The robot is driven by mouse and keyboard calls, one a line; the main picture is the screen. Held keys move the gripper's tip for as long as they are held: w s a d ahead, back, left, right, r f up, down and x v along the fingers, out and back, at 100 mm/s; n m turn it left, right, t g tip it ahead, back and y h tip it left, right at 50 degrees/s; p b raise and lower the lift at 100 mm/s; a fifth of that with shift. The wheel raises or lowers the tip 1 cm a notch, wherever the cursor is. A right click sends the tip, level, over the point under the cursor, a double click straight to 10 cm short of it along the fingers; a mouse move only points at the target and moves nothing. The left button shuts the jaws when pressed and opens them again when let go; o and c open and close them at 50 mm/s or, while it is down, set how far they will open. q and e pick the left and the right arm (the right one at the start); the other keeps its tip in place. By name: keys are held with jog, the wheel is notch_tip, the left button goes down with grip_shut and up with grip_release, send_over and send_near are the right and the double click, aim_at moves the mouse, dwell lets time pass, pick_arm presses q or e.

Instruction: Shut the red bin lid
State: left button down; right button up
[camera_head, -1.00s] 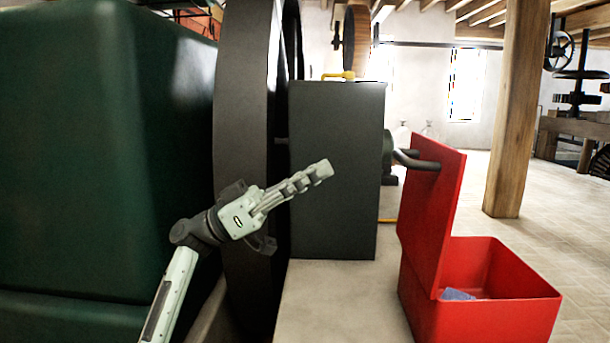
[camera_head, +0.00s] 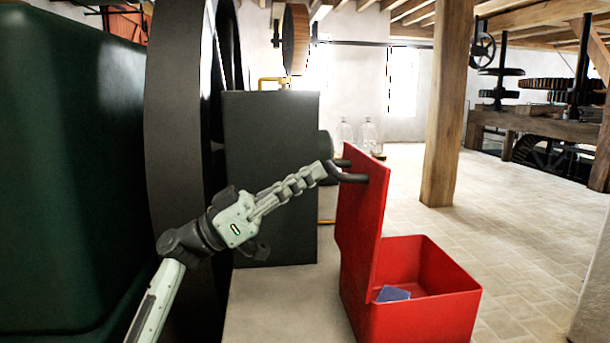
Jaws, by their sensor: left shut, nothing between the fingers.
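The red bin (camera_head: 428,312) stands on the floor right of the picture's middle. Its red lid (camera_head: 361,215) is open and stands upright along the bin's left side. A dark handle (camera_head: 347,177) sticks out from the lid's upper left face. A small blue item (camera_head: 392,294) lies inside the bin. My left gripper (camera_head: 322,172) is shut and empty. Its fingertips are at the handle's left end, close to the lid's outer face; I cannot tell whether they touch it. My right gripper is not in view.
A dark grey cabinet (camera_head: 268,150) and a large dark wheel (camera_head: 185,130) stand behind my left arm. A big green housing (camera_head: 70,170) fills the left. A wooden post (camera_head: 446,110) stands beyond the bin. Tiled floor (camera_head: 530,240) to the right is clear.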

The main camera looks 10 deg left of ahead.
aim_at(359, 165)
pick_arm(q)
jog(key=d+y, duration=0.1)
jog(key=d, duration=0.1)
jog(key=w+d+r+y, duration=0.1)
jog(key=d+y, duration=0.1)
jog(key=d, duration=0.1)
jog(key=w+d+g+y+p, duration=0.1)
jog(key=d, duration=0.2)
jog(key=shift+w+d+r+y, duration=0.1)
jog(key=shift+d+r+y, duration=0.1)
jog(key=shift+r+y, duration=0.1)
jog(key=w+d+f+y, duration=0.2)
jog(key=d+f, duration=0.3)
jog(key=d, duration=0.2)
jog(key=w+d+f+g+y+p, duration=0.1)
jog(key=w+d+f+y, duration=0.1)
jog(key=d+f, duration=0.3)
jog(key=shift+d+y, duration=0.3)
jog(key=shift+d, duration=0.95)
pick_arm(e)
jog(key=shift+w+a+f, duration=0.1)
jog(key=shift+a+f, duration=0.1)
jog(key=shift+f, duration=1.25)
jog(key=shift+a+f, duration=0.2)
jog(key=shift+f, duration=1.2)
